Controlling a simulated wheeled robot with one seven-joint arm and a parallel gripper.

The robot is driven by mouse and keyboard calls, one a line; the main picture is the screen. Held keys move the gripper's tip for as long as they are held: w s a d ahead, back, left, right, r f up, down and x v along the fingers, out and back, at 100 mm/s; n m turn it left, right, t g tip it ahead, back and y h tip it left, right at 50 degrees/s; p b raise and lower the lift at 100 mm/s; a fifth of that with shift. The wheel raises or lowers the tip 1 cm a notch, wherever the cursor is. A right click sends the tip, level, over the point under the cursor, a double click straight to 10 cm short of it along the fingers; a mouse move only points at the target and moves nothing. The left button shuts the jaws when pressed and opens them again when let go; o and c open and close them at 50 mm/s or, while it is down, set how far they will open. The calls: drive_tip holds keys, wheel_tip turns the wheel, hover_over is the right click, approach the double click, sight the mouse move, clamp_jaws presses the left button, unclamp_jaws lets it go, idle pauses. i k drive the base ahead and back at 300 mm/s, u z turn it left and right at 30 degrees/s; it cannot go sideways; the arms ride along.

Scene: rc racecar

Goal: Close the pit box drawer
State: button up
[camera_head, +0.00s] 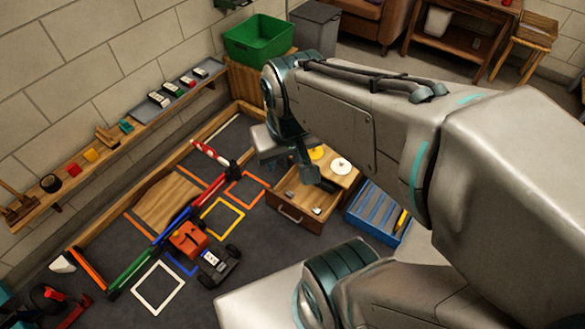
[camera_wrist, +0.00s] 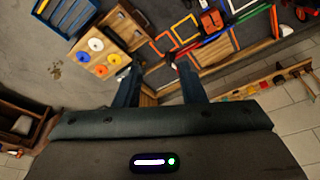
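The pit box (camera_head: 349,181) is a low wooden box with round coloured discs on top, partly hidden by my arm. In the wrist view the pit box (camera_wrist: 90,68) shows white, yellow and orange discs. Its drawer (camera_head: 291,213) is pulled out toward the lower left, with a dark handle on its front and small items inside. The drawer (camera_wrist: 123,30) also shows in the wrist view, above the fingers. My gripper (camera_wrist: 158,68) is open and empty, its two fingers apart. In the head view, a dark finger (camera_head: 307,166) shows above the drawer's back area; contact cannot be told.
A blue slatted crate (camera_head: 375,215) stands right of the pit box. A black and orange car (camera_head: 213,264) and coloured floor frames lie left of the drawer. A green bin (camera_head: 258,40) stands behind. A wall shelf (camera_head: 100,150) holds small items.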

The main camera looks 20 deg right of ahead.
sight(298, 210)
drive_tip(key=z, duration=0.45)
drive_tip(key=k, duration=0.65)
drive_tip(key=z, duration=0.15)
drive_tip(key=i, duration=1.1)
drive_tip(key=u, duration=0.45)
